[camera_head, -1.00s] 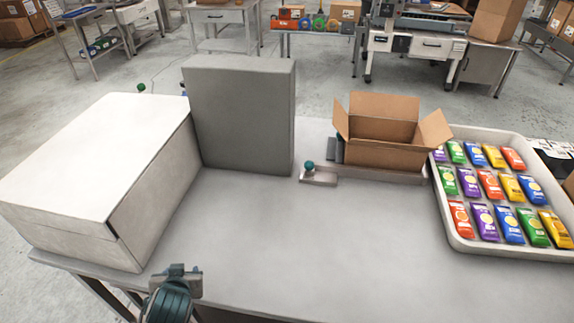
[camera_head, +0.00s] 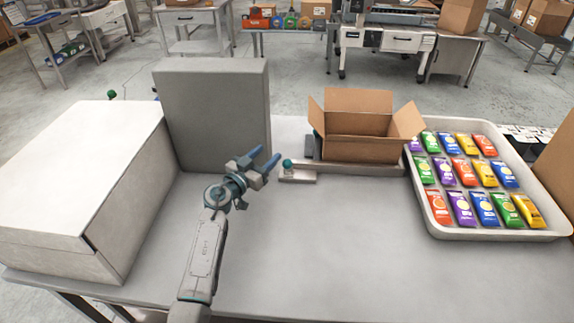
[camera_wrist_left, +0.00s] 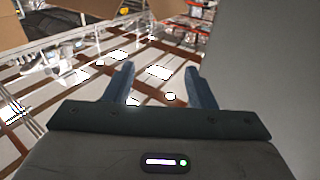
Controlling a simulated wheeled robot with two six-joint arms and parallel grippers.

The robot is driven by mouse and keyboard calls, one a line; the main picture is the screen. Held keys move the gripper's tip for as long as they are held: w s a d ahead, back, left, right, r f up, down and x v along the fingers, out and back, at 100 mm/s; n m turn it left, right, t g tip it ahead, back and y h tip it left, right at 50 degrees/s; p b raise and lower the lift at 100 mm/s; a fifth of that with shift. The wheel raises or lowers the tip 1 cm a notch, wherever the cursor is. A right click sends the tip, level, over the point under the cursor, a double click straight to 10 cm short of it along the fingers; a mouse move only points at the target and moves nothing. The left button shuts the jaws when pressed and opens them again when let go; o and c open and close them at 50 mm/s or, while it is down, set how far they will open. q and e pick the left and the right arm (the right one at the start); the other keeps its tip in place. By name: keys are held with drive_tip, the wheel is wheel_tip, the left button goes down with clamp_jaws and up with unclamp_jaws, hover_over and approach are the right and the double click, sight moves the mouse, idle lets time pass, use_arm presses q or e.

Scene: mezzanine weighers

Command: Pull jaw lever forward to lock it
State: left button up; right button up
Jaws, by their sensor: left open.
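The jaw lever is most likely the small piece with a green round knob (camera_head: 287,163) at the left end of a low grey fixture (camera_head: 345,169). An open cardboard box (camera_head: 360,148) stands on that fixture against a dark upright part. My left gripper (camera_head: 265,157) is just left of the knob in the head view, fingers pointing away from me, open and empty. Its two blue fingers are apart in the left wrist view (camera_wrist_left: 160,75). I cannot tell whether it touches the knob. The lever is not clear in the wrist view. My right gripper is not in view.
A tall grey block (camera_head: 213,115) stands behind my left arm, and a large white-topped box (camera_head: 75,160) is at left. A pale tray (camera_head: 470,234) of several coloured packets lies at right. The table front (camera_head: 340,260) is clear.

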use_arm(q)
drive_tip(key=d+f+g+h, duration=0.1)
drive_tip(key=d, duration=0.1)
drive_tip(key=b, duration=0.2)
approach(287, 162)
drive_tip(key=w+d+f, duration=0.1)
drive_tip(key=w, duration=0.2)
drive_tip(key=shift+m, duration=0.3)
drive_tip(key=x, duration=0.4)
drive_tip(key=f+b+x, duration=0.1)
drive_tip(key=x, duration=0.1)
drive_tip(key=shift+w+d, duration=0.2)
drive_tip(key=shift+d, duration=0.25)
drive_tip(key=shift+w+d+r, duration=0.15)
drive_tip(key=shift+w+d, duration=0.05)
drive_tip(key=shift+w, duration=0.05)
clamp_jaws()
drive_tip(key=shift+w+r, duration=0.15)
drive_tip(key=shift+r, duration=0.1)
